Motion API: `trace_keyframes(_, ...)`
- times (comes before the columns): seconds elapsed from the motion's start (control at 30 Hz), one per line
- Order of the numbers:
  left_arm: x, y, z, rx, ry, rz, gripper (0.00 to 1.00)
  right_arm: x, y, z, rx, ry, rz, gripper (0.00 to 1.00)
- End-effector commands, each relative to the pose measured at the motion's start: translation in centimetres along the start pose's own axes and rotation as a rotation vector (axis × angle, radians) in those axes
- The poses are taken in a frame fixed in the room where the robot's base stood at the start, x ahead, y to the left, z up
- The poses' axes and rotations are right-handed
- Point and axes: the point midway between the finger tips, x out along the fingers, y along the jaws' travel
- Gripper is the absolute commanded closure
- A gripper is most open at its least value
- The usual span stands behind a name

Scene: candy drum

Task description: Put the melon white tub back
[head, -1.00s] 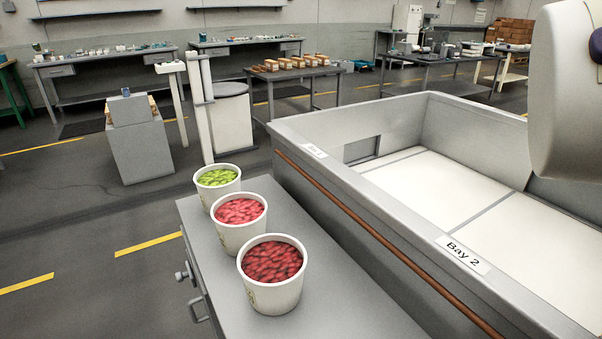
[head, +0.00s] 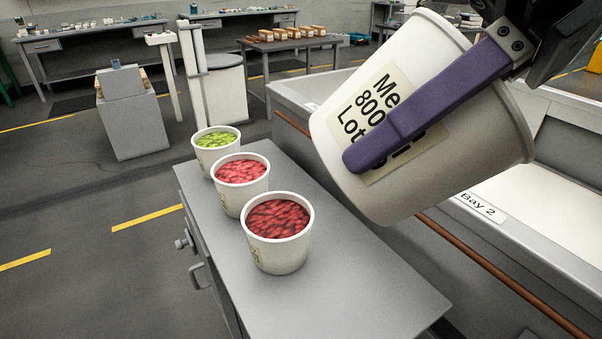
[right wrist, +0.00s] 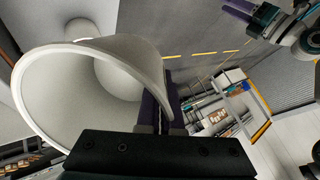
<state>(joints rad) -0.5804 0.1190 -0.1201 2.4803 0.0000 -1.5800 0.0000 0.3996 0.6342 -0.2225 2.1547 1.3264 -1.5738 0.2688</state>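My right gripper (head: 372,150) is shut on the melon white tub (head: 340,130), a white tub with a label starting "Me", partly covered by the purple finger. The tub is strongly tilted, held in the air over the cabinet's right side and the bin's near wall. In the right wrist view the tub (right wrist: 50,85) shows its open mouth and a pale inside with no candy visible. The second finger is mostly hidden. What seems to be my left gripper (right wrist: 240,10) is at the top of the right wrist view, its opening unclear; the head view does not show it.
A grey cabinet top (head: 350,270) carries a row of three white tubs, with green (head: 215,140), pink (head: 240,172) and dark red candy (head: 277,218). Its front right part is bare. The large grey bin with the Bay 2 label (head: 480,207) stands to the right.

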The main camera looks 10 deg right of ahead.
Motion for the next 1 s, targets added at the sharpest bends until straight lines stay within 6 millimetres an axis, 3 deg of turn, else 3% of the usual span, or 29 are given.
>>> trace_keyframes(0.1,2.1,0.2,0.7,-0.004,0.001,0.003,0.5,4.6,0.5,1.2,-0.13,-0.194,0.069,1.0)
trace_keyframes(0.3,4.7,0.3,1.5,-0.005,0.001,0.004,0.5,9.6,2.9,3.7,-0.39,-0.509,0.238,1.0)
trace_keyframes(0.5,6.4,0.3,2.0,-0.004,0.001,0.003,0.5,10.2,6.6,4.4,-0.569,-0.669,0.374,1.0)
trace_keyframes(0.67,6.9,0.3,2.2,-0.001,0.0,0.001,0.5,11.0,8.2,5.2,-0.598,-0.698,0.397,1.0)
trace_keyframes(1.0,8.7,0.1,2.8,0.005,0.0,-0.004,0.5,18.0,12.7,10.3,-0.597,-0.697,0.395,1.0)
